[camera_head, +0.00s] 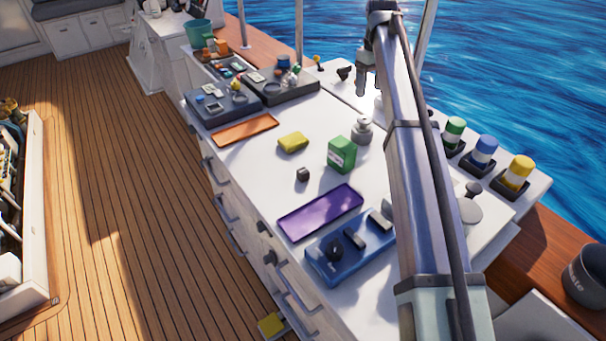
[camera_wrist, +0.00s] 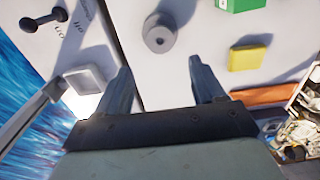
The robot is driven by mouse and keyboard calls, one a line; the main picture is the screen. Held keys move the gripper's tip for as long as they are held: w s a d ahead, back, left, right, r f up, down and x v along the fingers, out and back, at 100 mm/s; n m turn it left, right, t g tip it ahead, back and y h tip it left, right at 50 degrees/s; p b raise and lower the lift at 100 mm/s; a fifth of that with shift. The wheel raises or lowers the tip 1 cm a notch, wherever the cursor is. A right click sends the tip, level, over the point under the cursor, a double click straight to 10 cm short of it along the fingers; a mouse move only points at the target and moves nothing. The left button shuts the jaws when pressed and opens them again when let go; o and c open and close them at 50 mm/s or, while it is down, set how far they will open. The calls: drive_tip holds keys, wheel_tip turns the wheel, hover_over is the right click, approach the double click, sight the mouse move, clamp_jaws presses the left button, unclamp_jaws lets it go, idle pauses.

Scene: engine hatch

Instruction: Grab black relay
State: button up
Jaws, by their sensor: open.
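A small black block (camera_head: 303,174), which looks like the black relay, sits alone on the white worktop (camera_head: 262,172), between the yellow sponge and the purple tray. I do not see it in the wrist view. My gripper (camera_head: 368,92) is up in the air over the far side of the worktop, well apart from the block and beyond it to the upper right. In the wrist view my gripper (camera_wrist: 160,70) has its two fingers spread, with nothing between them.
Near the block stand a green box (camera_head: 341,155), a yellow sponge (camera_head: 293,142), a grey metal weight (camera_head: 361,131), a purple tray (camera_head: 321,212) and a blue holder (camera_head: 350,247) with black parts. An orange tray (camera_head: 245,130) lies farther left. The worktop around the block is clear.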

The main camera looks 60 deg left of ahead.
drive_tip(key=shift+c, duration=0.6)
hover_over(303, 170)
drive_tip(key=f, duration=1.1)
drive_tip(key=shift+s+d, duration=0.2)
drive_tip(key=shift+s, duration=0.15)
drive_tip(key=shift+w+a+f, duration=0.1)
drive_tip(key=shift+w+f, duration=0.05)
drive_tip(key=shift+f, duration=1.2)
drive_tip(key=shift+w+a+f, duration=0.1)
drive_tip(key=shift+w+f, duration=0.05)
drive_tip(key=shift+f, duration=1.2)
drive_tip(key=shift+c, duration=0.3)
